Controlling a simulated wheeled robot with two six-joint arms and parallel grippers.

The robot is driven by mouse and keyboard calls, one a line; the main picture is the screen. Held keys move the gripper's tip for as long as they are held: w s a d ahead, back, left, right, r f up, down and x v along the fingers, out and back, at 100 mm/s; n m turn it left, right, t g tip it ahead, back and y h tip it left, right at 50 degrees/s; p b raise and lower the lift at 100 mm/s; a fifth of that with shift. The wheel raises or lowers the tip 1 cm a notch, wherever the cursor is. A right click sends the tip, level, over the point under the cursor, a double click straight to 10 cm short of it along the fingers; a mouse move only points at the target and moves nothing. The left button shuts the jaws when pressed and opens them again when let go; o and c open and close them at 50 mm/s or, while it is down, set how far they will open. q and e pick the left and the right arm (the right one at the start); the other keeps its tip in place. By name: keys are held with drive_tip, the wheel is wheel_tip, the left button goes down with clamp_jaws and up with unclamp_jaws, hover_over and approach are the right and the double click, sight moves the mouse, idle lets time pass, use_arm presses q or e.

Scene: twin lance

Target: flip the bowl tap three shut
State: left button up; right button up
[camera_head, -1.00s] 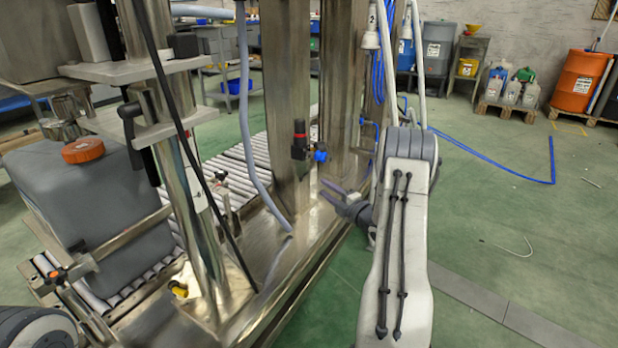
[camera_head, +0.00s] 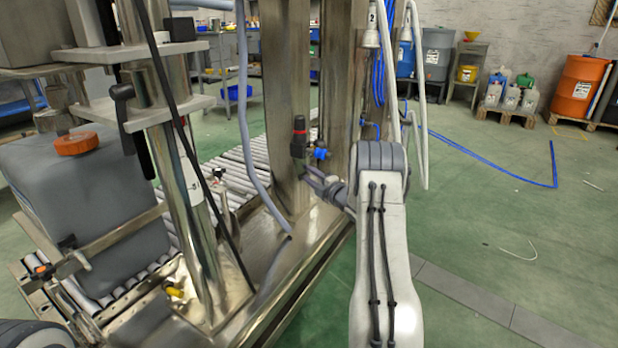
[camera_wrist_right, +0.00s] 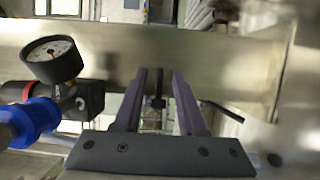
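In the right wrist view, the two fingers of this gripper (camera_wrist_right: 160,76) are apart. A small dark part (camera_wrist_right: 158,102) shows in the gap between them; I cannot tell whether it is the tap, or whether the fingers touch it. A thin black rod (camera_wrist_right: 225,112) shows to the right of the fingers. I cannot pick out bowl tap three for certain. My left gripper is not in view.
A round gauge (camera_wrist_right: 52,60) and a blue fitting (camera_wrist_right: 36,118) are close on the left of my right gripper. A grey hose (camera_head: 244,120) hangs left of the column. A grey canister (camera_head: 85,210) stands on the roller conveyor.

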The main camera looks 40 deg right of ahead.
clamp_jaws()
